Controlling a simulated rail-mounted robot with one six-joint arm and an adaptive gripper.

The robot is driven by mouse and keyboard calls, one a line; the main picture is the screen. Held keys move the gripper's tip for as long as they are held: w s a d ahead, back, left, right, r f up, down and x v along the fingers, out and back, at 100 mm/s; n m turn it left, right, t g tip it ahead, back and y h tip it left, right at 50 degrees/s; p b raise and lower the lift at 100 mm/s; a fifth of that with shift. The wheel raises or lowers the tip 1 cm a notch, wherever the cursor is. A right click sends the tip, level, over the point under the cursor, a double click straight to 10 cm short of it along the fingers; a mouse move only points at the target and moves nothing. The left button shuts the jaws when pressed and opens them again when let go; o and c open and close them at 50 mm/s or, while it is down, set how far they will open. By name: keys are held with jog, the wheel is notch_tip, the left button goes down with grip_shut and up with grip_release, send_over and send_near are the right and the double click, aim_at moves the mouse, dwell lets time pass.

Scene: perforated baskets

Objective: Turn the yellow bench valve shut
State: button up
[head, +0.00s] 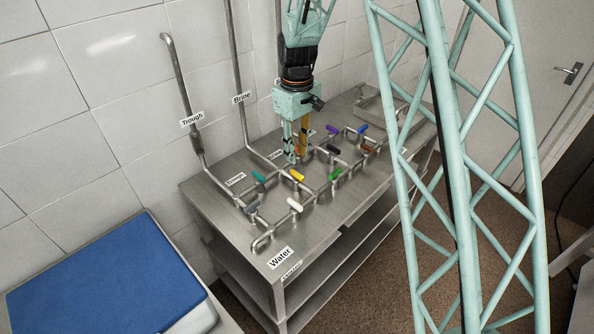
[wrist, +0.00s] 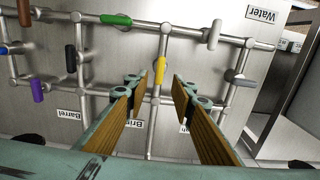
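The yellow bench valve (head: 297,174) is a small lever handle on the pipework of the steel bench. In the wrist view the yellow handle (wrist: 160,71) lies along its pipe, running up and down the picture. My gripper (head: 297,154) points down just above and behind the yellow handle in the head view. In the wrist view my gripper (wrist: 158,86) is open, with one finger on each side of the handle's line and a gap on both sides. Nothing is held. The exact height of the fingertips over the handle is hard to tell.
Close by are a green handle (head: 335,174), a white handle (head: 295,205), a teal handle (head: 258,177) and a black handle (head: 333,149). Upright pipes (head: 183,85) rise at the wall. A blue-topped surface (head: 100,275) stands at lower left.

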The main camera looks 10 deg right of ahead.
aim_at(297, 173)
jog(key=shift+f, duration=4.1)
grip_shut()
